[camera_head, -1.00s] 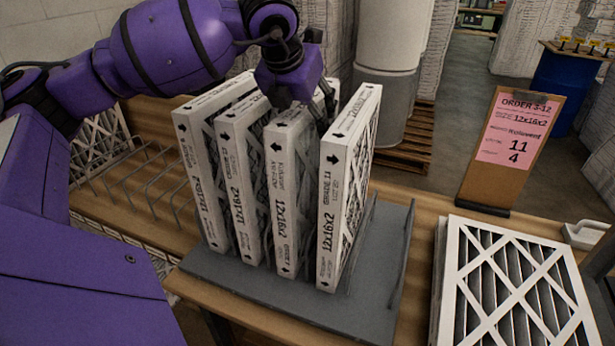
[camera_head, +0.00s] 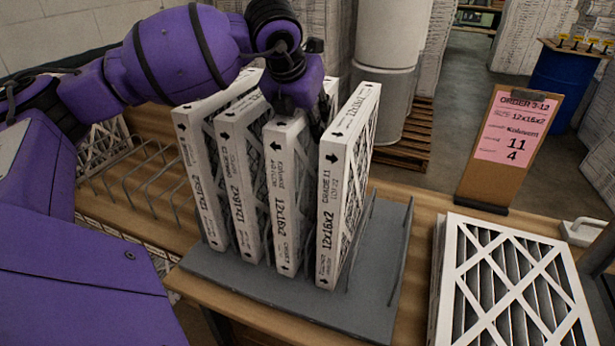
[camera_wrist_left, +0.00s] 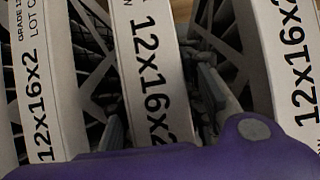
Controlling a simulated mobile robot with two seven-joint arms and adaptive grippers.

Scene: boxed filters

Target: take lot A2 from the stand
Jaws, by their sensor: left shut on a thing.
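Several white boxed filters marked 12x16x2 stand upright in a row on a grey stand (camera_head: 385,285). My left gripper (camera_head: 298,112) reaches down from above and is shut on the third filter from the left (camera_head: 287,200), its fingers on either side of the top. That filter still stands in the row. In the left wrist view, the held filter (camera_wrist_left: 148,70) lies between the fingers, with one neighbour close on each side. The lot text on the held filter is not readable to me. The right-hand filter (camera_head: 338,200) reads Grade 11. My right gripper is not in view.
The right end of the stand is empty beside a thin divider.

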